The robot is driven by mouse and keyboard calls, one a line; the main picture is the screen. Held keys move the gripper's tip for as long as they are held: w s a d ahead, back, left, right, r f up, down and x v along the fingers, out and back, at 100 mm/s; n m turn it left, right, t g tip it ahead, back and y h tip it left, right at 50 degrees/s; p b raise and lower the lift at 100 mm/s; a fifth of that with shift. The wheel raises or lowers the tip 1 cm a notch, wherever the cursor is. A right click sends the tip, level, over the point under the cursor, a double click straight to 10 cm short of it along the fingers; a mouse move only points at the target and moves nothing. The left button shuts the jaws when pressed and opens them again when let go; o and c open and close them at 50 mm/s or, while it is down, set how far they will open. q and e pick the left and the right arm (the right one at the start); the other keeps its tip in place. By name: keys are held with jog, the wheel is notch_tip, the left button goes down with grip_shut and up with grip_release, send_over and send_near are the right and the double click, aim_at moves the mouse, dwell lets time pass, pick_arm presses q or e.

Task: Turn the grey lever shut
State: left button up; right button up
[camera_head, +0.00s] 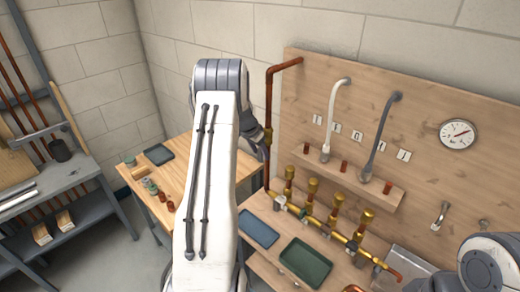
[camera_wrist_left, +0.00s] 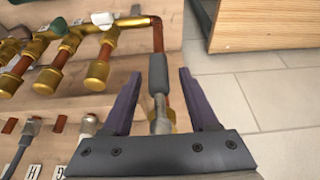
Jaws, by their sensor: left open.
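The grey lever (camera_wrist_left: 158,74) has a dark grey sleeve and a metal shank running to a brass valve. In the left wrist view it lies roughly along the copper pipe (camera_wrist_left: 157,38) behind it. My left gripper (camera_wrist_left: 160,73) is open, with one finger on each side of the lever and a visible gap on both sides. In the head view the white left arm mostly hides this gripper (camera_head: 257,148), beside the vertical copper pipe (camera_head: 268,95) and its brass valve. The lever cannot be made out there. My right gripper is out of view.
A wooden board (camera_head: 425,105) carries a pressure gauge (camera_head: 458,134), two curved spouts and a row of brass valves on a manifold (camera_head: 338,232). A green tray (camera_head: 305,263) lies below. A grey shelf unit (camera_head: 60,185) stands at left.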

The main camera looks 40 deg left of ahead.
pick_arm(q)
jog(key=shift+f, duration=0.15)
jog(key=shift+w, duration=0.1)
grip_shut()
dwell(1.3)
